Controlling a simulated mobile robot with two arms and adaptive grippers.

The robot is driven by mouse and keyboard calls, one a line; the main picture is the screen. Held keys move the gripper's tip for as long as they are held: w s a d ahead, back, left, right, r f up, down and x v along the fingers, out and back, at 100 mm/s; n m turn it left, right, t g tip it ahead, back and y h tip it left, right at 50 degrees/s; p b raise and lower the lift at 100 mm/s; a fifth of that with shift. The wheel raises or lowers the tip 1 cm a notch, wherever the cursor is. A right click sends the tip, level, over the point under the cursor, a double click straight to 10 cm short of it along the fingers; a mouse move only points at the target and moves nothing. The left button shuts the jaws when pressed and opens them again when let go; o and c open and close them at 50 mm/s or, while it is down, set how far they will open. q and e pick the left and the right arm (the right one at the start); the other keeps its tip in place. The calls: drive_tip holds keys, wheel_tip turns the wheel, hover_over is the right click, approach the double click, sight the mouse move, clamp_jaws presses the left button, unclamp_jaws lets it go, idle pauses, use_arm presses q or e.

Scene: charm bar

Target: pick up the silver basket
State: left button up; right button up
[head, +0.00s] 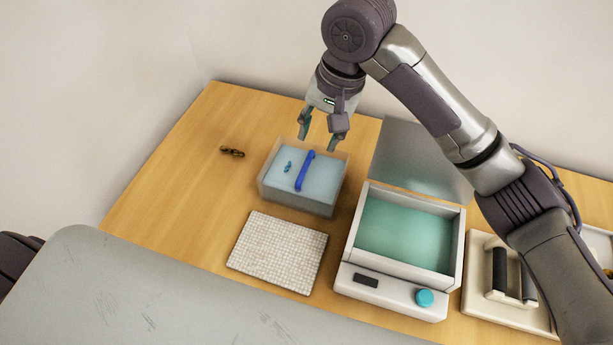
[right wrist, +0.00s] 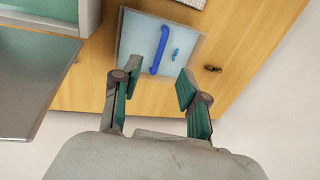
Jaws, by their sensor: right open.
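The thing most like the silver basket is a grey-walled, open box (head: 297,202) with a pale blue inside, left of centre on the table. A blue bar handle (head: 305,171) runs across it, and a small blue-teal piece (head: 288,167) lies beside the bar. I cannot tell whether a separate basket sits inside. My right gripper (head: 318,141) is open and empty, pointing down above the box's back edge. In the right wrist view the open fingers (right wrist: 158,76) are apart, with the blue bar (right wrist: 161,48) beyond them. My left gripper is not in view.
A small dark brown-gold piece (head: 232,151) lies left of the box. A white woven mat (head: 278,252) lies in front. A white machine (head: 390,297) with teal contents and a raised grey lid (head: 421,160) stands right, beside a cream device (head: 480,275).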

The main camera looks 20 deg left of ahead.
wheel_tip(320, 180, down, 2)
drive_tip(key=w, duration=0.1)
hover_over(304, 169)
drive_tip(key=d, duration=0.2)
wheel_tip(304, 169, down, 7)
drive_tip(key=shift+s+a+f, duration=0.1)
drive_tip(key=shift+a+f, duration=0.2)
drive_tip(key=shift+a+f+p, duration=0.25)
drive_tip(key=shift+f, duration=0.6)
drive_tip(key=shift+a+f+p, duration=0.25)
drive_tip(key=shift+f, duration=0.65)
drive_tip(key=shift+a+f+p, duration=0.25)
drive_tip(key=shift+f, duration=0.6)
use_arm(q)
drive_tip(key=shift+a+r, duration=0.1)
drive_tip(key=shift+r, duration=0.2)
use_arm(e)
clamp_jaws()
